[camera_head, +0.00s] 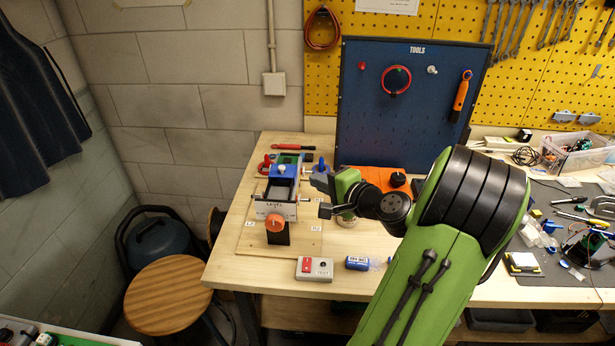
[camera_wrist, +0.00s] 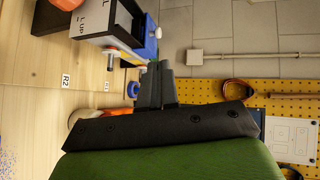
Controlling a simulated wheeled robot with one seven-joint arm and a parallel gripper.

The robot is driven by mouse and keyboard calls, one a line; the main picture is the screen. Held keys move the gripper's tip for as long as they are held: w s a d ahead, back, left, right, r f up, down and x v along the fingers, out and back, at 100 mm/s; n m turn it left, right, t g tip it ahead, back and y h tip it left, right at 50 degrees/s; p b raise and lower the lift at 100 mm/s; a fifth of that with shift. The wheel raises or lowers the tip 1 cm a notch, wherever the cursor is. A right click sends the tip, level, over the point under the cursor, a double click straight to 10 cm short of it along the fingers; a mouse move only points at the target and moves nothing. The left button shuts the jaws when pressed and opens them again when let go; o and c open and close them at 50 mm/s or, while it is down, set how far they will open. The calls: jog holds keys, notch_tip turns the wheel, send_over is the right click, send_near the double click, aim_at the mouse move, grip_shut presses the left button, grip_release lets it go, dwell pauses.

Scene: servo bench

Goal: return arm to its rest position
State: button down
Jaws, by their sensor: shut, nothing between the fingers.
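My gripper (camera_head: 322,196) is above the wooden bench, at the end of my green and black arm. It is just right of a blue and white device (camera_head: 284,182) marked "LEVEL" with an orange knob (camera_head: 275,222). In the wrist view my gripper's dark fingers (camera_wrist: 155,72) are together with nothing between them. The device (camera_wrist: 108,22) shows at the upper left there, apart from the fingers as far as I can tell. My arm hides part of the bench's right side.
A grey box with a red switch (camera_head: 314,268) and a blue cylinder (camera_head: 357,263) lie near the bench's front edge. A blue tool board (camera_head: 360,110) stands behind my arm. An orange case (camera_head: 365,177) is beside my wrist. A round stool (camera_head: 167,290) stands left of the bench.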

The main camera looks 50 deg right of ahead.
jog(key=v, duration=0.3)
jog(key=shift+a, duration=0.1)
